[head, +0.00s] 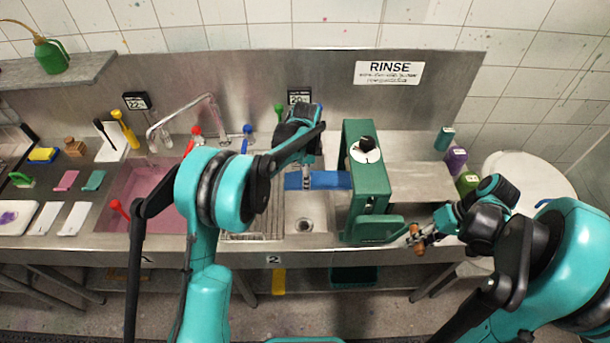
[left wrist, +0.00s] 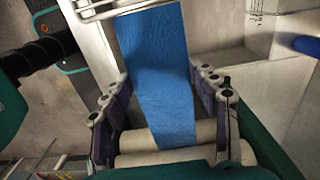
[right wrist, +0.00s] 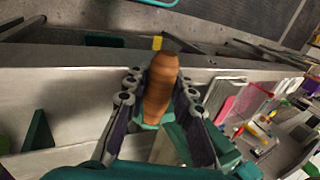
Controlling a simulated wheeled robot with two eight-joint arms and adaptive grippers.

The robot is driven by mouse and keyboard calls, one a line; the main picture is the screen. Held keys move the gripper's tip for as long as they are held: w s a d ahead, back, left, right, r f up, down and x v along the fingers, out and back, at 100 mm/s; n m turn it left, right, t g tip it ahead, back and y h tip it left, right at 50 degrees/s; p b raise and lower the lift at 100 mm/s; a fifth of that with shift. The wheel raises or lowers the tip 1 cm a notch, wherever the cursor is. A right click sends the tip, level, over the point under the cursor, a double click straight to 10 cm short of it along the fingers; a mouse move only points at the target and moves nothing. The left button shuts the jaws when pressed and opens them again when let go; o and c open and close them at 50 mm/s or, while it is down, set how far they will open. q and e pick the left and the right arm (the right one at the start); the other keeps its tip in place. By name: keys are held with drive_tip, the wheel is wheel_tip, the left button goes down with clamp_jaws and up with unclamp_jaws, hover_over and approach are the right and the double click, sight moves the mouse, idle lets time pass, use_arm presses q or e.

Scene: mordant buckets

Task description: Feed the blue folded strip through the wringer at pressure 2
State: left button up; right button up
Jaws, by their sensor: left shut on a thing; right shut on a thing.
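The blue folded strip (head: 328,180) lies level between my left gripper (head: 306,178) and the green wringer (head: 368,195). My left gripper is shut on the strip. In the left wrist view the strip (left wrist: 158,70) runs between the fingers down to the pale rollers (left wrist: 180,147); whether its end is between them is hidden. The white pressure dial (head: 366,155) on top of the wringer has a black knob, and a small figure like a 1 shows at its front. My right gripper (head: 415,236) is shut on the brown wooden crank handle (right wrist: 160,88) at the wringer's front right.
A sink basin with a drain (head: 305,224) is below the strip, with a wire rack (head: 250,225) to its left. A pink-filled basin (head: 140,190) is further left. Several bottles (head: 455,160) stand at the right. A steel board (head: 420,178) beyond the wringer is clear.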

use_arm(q)
drive_tip(key=shift+d, duration=0.5)
use_arm(e)
drive_tip(key=shift+a+r, duration=0.1)
idle(0.3)
drive_tip(key=shift+d+f+y, duration=0.4)
drive_tip(key=shift+d+y, duration=0.35)
drive_tip(key=shift+y, duration=0.25)
use_arm(q)
drive_tip(key=shift+d, duration=0.3)
use_arm(e)
drive_tip(key=shift+a, duration=0.1)
drive_tip(key=shift+d+f, duration=0.5)
drive_tip(key=shift+d, duration=0.25)
